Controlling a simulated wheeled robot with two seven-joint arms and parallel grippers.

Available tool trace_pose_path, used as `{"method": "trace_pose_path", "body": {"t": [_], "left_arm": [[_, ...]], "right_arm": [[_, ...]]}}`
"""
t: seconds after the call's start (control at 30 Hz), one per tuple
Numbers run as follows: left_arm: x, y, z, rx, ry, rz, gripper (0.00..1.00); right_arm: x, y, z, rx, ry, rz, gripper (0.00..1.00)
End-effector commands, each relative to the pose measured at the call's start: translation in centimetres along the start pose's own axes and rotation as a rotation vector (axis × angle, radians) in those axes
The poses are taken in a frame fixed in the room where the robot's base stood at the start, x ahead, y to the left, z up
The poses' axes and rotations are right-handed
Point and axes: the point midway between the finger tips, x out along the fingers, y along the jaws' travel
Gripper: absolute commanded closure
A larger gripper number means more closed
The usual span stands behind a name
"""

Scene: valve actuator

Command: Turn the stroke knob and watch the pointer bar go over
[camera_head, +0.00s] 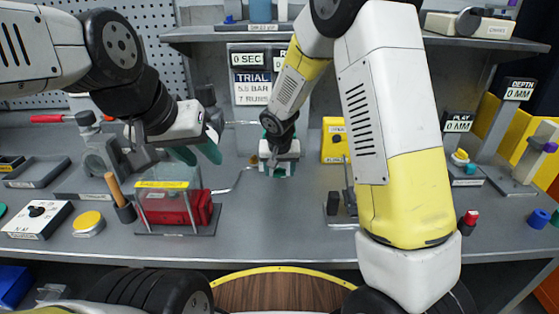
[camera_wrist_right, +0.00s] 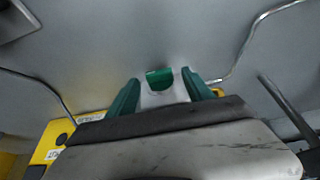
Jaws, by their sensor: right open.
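My right gripper (camera_head: 280,165) points down over the middle of the bench in the head view. In the right wrist view its two green fingers (camera_wrist_right: 160,92) stand apart. A small green rounded piece (camera_wrist_right: 159,77) on a light grey part shows between them; I cannot tell if it is the stroke knob or if the fingers touch it. The pointer bar cannot be made out. My left gripper (camera_head: 197,153) hangs left of the right one, above the red box, with its green fingertips apart and nothing seen between them.
A clear case with a red box (camera_head: 180,207) stands front left, beside a wooden-handled tool (camera_head: 115,190). A trial sign (camera_head: 252,86) hangs behind. The front middle bench is clear.

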Motion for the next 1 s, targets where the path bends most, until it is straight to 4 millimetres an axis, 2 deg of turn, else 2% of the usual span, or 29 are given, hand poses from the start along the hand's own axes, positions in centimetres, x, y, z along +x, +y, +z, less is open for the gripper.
{"method": "trace_pose_path", "body": {"t": [0.27,0.57,1.0], "left_arm": [[0.0,0.0,0.0,0.0,0.0,0.0,0.64],[0.0,0.0,0.0,0.0,0.0,0.0,0.64],[0.0,0.0,0.0,0.0,0.0,0.0,0.64]], "right_arm": [[0.17,0.0,-0.04,0.0,0.001,-0.001,0.4],[0.15,-0.01,-0.02,0.0,0.001,-0.001,0.99],[0.16,-0.56,0.06,-0.047,0.001,0.097,1.0]]}}
